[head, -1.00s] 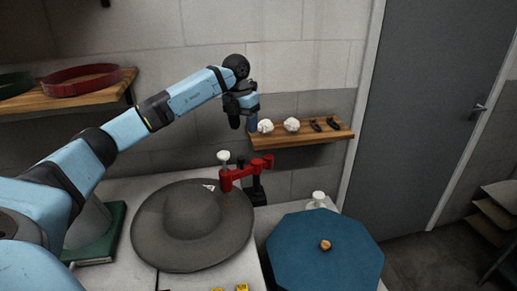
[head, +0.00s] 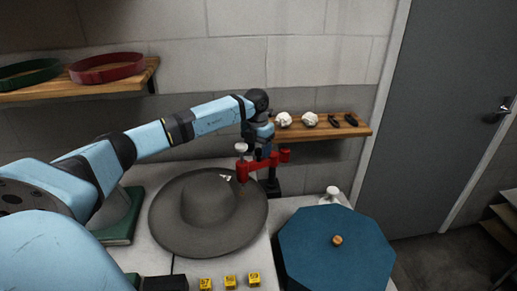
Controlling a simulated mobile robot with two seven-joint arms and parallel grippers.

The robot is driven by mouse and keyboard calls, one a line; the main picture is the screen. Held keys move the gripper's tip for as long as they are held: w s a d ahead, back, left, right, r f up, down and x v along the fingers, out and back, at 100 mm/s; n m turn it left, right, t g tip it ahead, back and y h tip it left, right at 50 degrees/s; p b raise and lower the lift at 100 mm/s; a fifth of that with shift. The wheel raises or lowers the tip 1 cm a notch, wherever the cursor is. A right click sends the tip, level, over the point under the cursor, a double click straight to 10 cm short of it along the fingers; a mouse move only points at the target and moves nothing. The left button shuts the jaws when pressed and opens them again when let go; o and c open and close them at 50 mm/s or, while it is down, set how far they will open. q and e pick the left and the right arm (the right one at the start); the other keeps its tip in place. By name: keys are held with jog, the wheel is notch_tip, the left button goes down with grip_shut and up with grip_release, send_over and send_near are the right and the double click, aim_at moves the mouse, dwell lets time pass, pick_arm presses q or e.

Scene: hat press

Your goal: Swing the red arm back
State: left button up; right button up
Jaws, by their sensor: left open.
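The red arm (head: 258,168) is a short bar on a black post (head: 272,186) behind the grey hat (head: 206,204). Its left end reaches over the hat's brim at the back right, with a white knob (head: 241,147) above that end. My left gripper (head: 262,152) points down at the middle of the red arm, open and overlapping it in the picture. I cannot tell whether the fingers touch the red arm. My right gripper is out of view.
A blue octagonal lid (head: 337,250) with a wooden knob stands at the right, near a white-topped bottle (head: 331,193). A wooden shelf (head: 340,131) with white lumps is behind. Yellow numbered tags (head: 230,281) lie in front. A green book (head: 122,225) lies left.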

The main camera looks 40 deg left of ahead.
pick_arm(q)
jog(key=shift+f, duration=0.2)
jog(key=shift+c, duration=0.2)
grip_shut()
